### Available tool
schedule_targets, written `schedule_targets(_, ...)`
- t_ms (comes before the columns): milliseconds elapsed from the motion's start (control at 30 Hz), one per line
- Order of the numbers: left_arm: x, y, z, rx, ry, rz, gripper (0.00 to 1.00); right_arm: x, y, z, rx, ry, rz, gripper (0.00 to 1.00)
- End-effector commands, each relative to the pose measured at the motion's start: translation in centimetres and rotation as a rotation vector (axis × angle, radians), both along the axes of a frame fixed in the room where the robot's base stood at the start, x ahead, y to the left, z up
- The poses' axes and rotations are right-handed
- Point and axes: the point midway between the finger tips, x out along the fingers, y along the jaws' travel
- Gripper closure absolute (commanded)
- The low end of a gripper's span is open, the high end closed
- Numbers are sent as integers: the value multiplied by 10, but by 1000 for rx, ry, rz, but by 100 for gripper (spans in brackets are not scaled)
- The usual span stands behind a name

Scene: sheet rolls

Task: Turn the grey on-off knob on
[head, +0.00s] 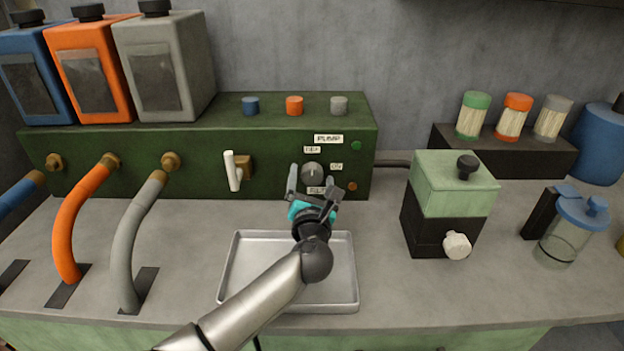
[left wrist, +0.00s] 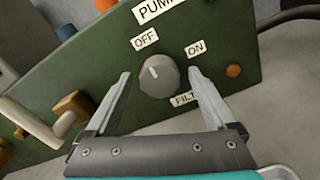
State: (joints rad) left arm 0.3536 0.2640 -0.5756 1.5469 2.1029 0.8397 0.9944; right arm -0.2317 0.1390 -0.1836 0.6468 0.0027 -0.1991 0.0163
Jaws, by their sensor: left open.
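The grey knob (head: 313,171) is on the front of the green panel box, between labels reading OFF and ON. In the left wrist view the knob (left wrist: 159,76) has a pale pointer mark on its upper left, on the side of the OFF label (left wrist: 145,41). The ON label (left wrist: 196,48) is at its upper right. My left gripper (head: 314,181) is open in front of the knob. In the left wrist view its fingers (left wrist: 159,75) show on either side of the knob, with visible gaps. Contact is not seen. My right gripper is not in view.
A metal tray (head: 226,275) lies under my left arm. A white lever (head: 232,170) sticks out left of the knob. An orange button (left wrist: 233,71) is right of it. A green-and-black box (head: 455,190) stands to the right. Hoses occupy the left counter.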

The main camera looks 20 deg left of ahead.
Motion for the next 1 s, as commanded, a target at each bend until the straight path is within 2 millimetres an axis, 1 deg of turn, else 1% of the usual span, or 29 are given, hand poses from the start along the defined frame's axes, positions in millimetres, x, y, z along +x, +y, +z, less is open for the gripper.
schedule_targets(100,10,3,0,1,-1,0,10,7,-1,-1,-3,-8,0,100)
schedule_targets(200,14,4,0,0,0,0,10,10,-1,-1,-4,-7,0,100)
schedule_targets(500,15,4,0,0,0,0,10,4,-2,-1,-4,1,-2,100)
schedule_targets(533,15,4,0,0,0,0,12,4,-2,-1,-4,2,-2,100)
schedule_targets(1000,15,4,0,0,0,0,64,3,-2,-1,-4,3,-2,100)
